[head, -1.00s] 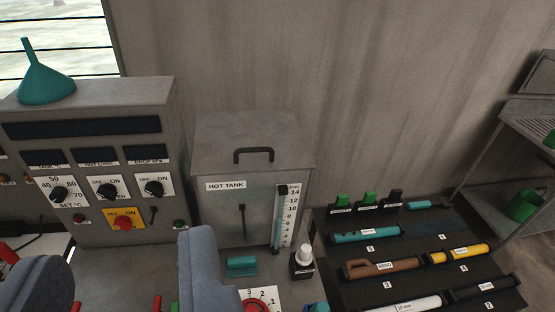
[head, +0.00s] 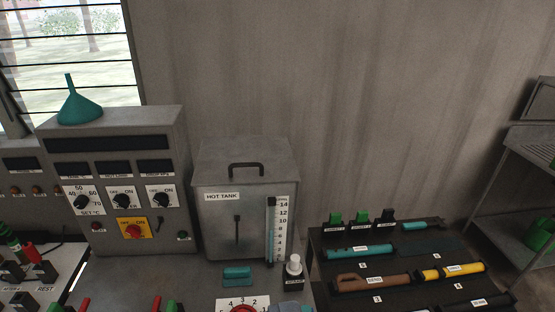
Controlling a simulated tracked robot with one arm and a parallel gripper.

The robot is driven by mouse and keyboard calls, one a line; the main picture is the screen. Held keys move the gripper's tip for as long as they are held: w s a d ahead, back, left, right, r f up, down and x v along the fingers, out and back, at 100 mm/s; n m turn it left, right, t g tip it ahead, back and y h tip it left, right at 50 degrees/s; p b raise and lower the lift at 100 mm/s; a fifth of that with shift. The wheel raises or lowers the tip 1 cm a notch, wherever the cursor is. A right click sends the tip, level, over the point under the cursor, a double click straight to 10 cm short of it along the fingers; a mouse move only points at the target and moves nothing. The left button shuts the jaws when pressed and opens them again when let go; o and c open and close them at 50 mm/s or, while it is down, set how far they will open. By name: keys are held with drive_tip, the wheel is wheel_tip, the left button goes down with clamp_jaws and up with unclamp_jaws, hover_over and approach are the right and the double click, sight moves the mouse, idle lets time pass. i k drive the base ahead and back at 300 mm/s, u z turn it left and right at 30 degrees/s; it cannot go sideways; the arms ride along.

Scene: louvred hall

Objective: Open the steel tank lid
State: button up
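The steel tank (head: 220,225) is a grey box labelled HOT TANK, standing on the bench in the middle of the head view. Its flat lid (head: 215,158) is shut and carries a dark arched handle (head: 246,165) near the front edge. A level gauge with a numbered scale (head: 282,225) runs up the right of the tank's front. My gripper does not show in the head view now, so its opening and its distance from the lid cannot be seen.
A control cabinet (head: 105,120) with knobs stands left of the tank, with a teal funnel (head: 78,105) on top. A white-capped bottle (head: 293,270) and a teal block (head: 236,272) are in front. A dark tool rack (head: 325,250) is at right. Space above the lid is clear.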

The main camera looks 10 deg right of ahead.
sight(262, 158)
drive_tip(key=z, duration=0.05)
drive_tip(key=i, duration=1)
